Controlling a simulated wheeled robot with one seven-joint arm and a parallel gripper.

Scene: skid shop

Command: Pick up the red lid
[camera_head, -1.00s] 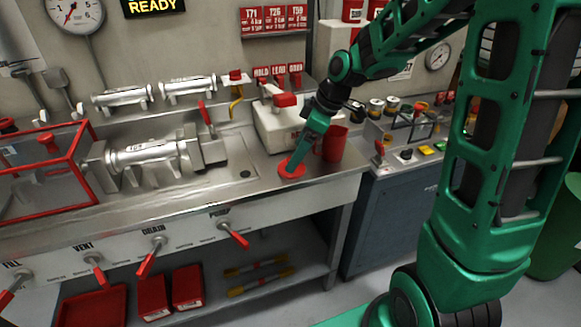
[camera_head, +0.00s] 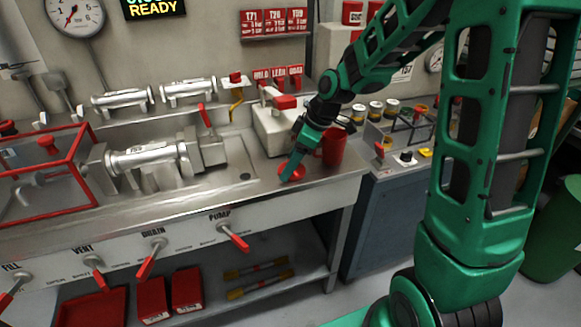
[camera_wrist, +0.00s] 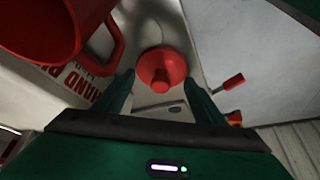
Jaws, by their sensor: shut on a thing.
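The red lid (camera_head: 297,173) is a small round disc at the front right of the steel bench, just right of the sink basin. In the wrist view the lid (camera_wrist: 163,62) shows its round knob toward me, between my two green fingers. My gripper (camera_head: 287,174) points down at the lid and is shut on it; the wrist view also shows my gripper (camera_wrist: 160,80). The fingers partly cover the lid in the head view. I cannot tell whether the lid touches the bench.
A red mug (camera_head: 334,150) stands close beside my gripper on the right; its handle side is near the lid in the wrist view (camera_wrist: 45,30). A pale box (camera_head: 272,130) stands behind. A metal cylinder fixture (camera_head: 148,157) and a red-framed guard (camera_head: 45,190) are to the left.

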